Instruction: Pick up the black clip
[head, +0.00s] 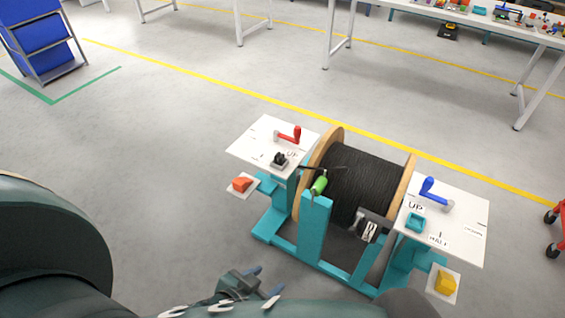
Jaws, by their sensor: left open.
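A small black piece (279,160), which looks like the black clip, sits on the left white panel (250,143) of the cable reel stand. It lies just below a red crank lever (290,134). My left gripper (265,281) is low in the head view, in front of the stand's teal base. Its two blue-tipped fingers are apart with nothing between them. It is well below the black piece in the picture and not touching it. My right gripper is not in view.
A wooden reel (322,146) of black cable (369,178) stands between the panels. A green handle (319,185) and a grey-black device (369,228) are at its front. The right panel (471,211) carries a blue lever (434,191) and teal block (416,222).

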